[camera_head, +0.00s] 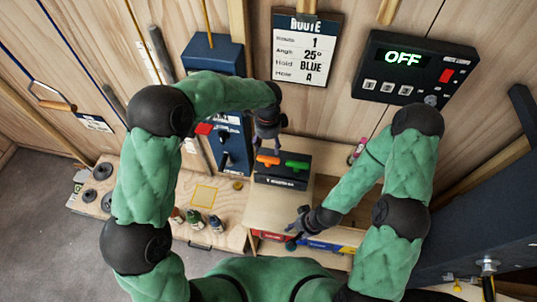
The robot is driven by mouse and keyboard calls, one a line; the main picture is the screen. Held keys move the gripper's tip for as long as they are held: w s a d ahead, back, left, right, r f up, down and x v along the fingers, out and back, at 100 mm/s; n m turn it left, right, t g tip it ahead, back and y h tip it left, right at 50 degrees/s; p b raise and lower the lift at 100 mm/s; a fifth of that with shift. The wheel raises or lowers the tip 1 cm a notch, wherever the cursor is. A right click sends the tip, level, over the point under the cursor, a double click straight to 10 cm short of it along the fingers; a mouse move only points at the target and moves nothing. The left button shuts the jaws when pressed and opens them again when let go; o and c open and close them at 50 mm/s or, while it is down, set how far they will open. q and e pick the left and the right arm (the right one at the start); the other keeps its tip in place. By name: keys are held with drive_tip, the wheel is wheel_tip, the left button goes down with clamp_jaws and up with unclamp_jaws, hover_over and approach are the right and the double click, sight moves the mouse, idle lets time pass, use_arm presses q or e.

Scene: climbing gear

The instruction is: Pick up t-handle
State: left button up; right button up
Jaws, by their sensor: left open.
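An orange handle (268,160) and a green handle (298,166) sit side by side on a black block (280,184). Either could be the t-handle; I cannot tell which from their tops. My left gripper (270,143) is open just above and behind the orange handle, fingers pointing down. I cannot tell whether it touches it. My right gripper (292,231) is low in front of the block, near the wooden unit's front edge. Its fingers are small and dark, so its opening is unclear.
The block stands on a wooden unit (275,212) with coloured labels below. Small bottles (195,218) stand left on a wooden bench (230,203). A blue panel (232,150) with knobs rises behind. A route sign (306,50) and OFF display (407,65) hang on the wall.

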sight(268, 160)
use_arm(q)
drive_tip(key=f, duration=0.3)
drive_tip(key=shift+s+f, duration=0.3)
drive_tip(key=shift+f, duration=0.1)
drive_tip(key=shift+w+f, duration=0.15)
drive_tip(key=shift+f, duration=0.3)
drive_tip(key=shift+s+f, duration=0.2)
drive_tip(key=shift+f, duration=0.35)
wheel_tip(268, 160, down, 3)
drive_tip(key=shift+s+f+p, duration=0.15)
drive_tip(key=shift+f+p, duration=0.05)
drive_tip(key=shift+p, duration=0.15)
drive_tip(key=shift+d+f, duration=0.1)
drive_tip(key=shift+f, duration=0.25)
clamp_jaws()
